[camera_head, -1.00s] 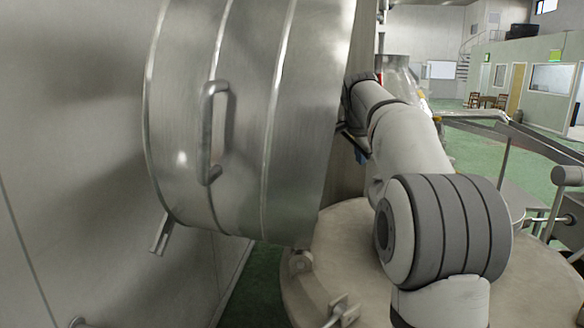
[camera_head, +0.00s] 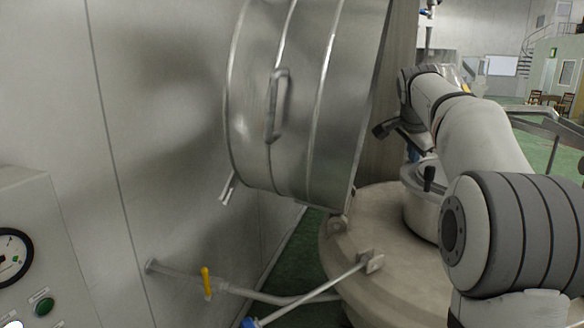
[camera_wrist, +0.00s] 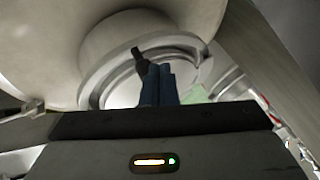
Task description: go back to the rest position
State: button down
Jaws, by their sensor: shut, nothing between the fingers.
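My arm reaches from the lower right of the head view toward the back. My gripper (camera_head: 413,154) is at its far end, small and partly hidden behind dark wrist parts, above the pale round vessel top (camera_head: 385,225). In the wrist view the blue fingers of my gripper (camera_wrist: 159,72) are together with nothing held. A black handle (camera_wrist: 140,63) shows right beside the fingertips there. It also shows in the head view as a black knob on a small round hatch (camera_head: 425,205). I cannot tell whether fingers and handle touch.
A large steel drum-shaped lid (camera_head: 305,95) with a handle stands upright left of my arm. A control panel (camera_head: 35,240) with a gauge and green button is at lower left. A pipe with a yellow valve lever (camera_head: 207,281) runs along the wall. Green floor shows at right.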

jog(key=s+a+f+n+g+y, duration=0.1)
jog(key=s+a+f+n, duration=0.3)
jog(key=s+f, duration=0.4)
jog(key=s+a+f+n+g+y, duration=0.1)
jog(key=s+a+f+n, duration=0.4)
jog(key=s, duration=1)
jog(key=s+a+f+n+g+y, duration=0.1)
jog(key=s+a+f+n, duration=0.4)
jog(key=s+f, duration=0.5)
jog(key=s, duration=0.2)
jog(key=shift+s+a+f, duration=0.15)
jog(key=shift+s+f, duration=0.15)
jog(key=shift+f, duration=0.1)
